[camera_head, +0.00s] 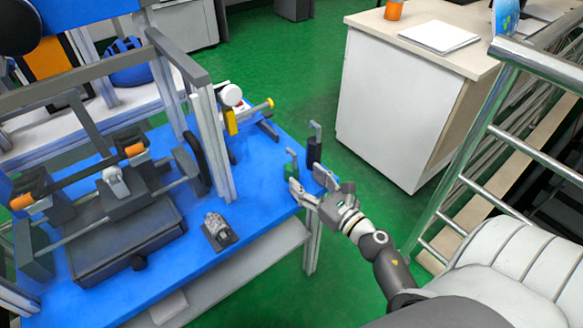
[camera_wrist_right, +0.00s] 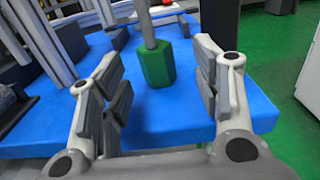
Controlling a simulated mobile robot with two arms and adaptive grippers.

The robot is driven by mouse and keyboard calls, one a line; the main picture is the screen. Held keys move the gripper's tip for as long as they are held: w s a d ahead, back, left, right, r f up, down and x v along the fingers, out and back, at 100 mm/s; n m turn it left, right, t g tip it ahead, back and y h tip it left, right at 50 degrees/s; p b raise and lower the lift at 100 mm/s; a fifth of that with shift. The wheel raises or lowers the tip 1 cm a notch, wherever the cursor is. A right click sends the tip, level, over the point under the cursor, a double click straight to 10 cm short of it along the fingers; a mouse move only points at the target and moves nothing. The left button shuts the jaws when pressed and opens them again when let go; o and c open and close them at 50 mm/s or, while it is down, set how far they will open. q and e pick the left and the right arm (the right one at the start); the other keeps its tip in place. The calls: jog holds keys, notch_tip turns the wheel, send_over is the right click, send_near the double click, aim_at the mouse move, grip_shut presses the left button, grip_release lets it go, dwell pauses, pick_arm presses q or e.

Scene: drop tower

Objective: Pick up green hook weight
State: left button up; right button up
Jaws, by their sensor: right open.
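The green hook weight (camera_head: 291,169) stands upright near the right corner of the blue table (camera_head: 262,197), with its hook at the top. In the right wrist view the green weight (camera_wrist_right: 156,66) stands between and beyond the fingertips, its grey stem rising out of the top of the picture. My right gripper (camera_head: 308,188) is open at the table edge, its fingers on either side of the line to the weight. In the right wrist view the open fingers (camera_wrist_right: 160,88) hold nothing. My left gripper is not in view.
A dark hook weight (camera_head: 314,148) stands just right of the green one. A grey drop tower frame (camera_head: 215,150) and a small grey device (camera_head: 219,232) are on the table to the left. A white cabinet (camera_head: 390,110) stands across the green floor. A metal railing (camera_head: 490,130) is at right.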

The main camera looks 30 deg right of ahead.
aim_at(297, 173)
jog(key=shift+w+a+p, duration=0.25)
jog(key=shift+w, duration=1.1)
jog(key=shift+w+a+p, duration=0.25)
jog(key=shift+w, duration=1.05)
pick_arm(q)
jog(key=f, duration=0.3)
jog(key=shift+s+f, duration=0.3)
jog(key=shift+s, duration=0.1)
pick_arm(e)
jog(key=shift+r, duration=0.1)
grip_shut()
